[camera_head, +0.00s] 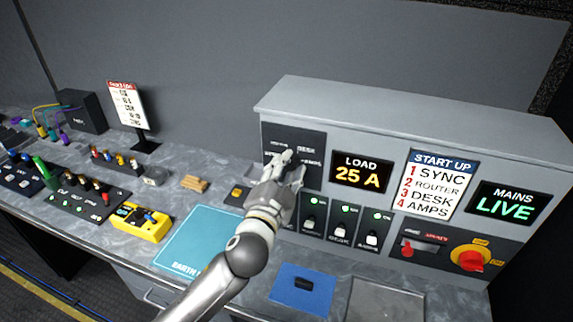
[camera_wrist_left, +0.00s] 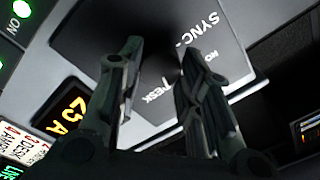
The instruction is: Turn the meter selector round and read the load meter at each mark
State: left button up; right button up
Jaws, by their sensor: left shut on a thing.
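The meter selector sits on a dark plate (camera_head: 310,176) at the left of the grey power panel; labels including DESK and SYNC show on the plate in the left wrist view (camera_wrist_left: 206,33). My left gripper (camera_head: 287,160) is at this plate, shut on the selector knob (camera_wrist_left: 166,72). The knob is mostly hidden by the fingers, and which mark it points to cannot be told. The load meter (camera_head: 361,173) is just right of the plate and reads LOAD 25 A. My right gripper is not in view.
A START UP card (camera_head: 437,184) lists SYNC, ROUTER, DESK, AMPS. A MAINS display (camera_head: 508,204) reads LIVE. Breaker switches (camera_head: 341,232) with green lights sit below the meter. A red and yellow rotary switch (camera_head: 471,257) is lower right. A teal mat (camera_head: 196,246) lies in front.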

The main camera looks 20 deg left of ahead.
pick_arm(q)
jog(key=shift+m+p, duration=0.45)
jog(key=shift+m, duration=0.75)
jog(key=o, duration=1)
jog(key=shift+d, duration=0.1)
jog(key=shift+o, duration=0.2)
jog(key=s, duration=1.2)
jog(key=shift+f, duration=0.25)
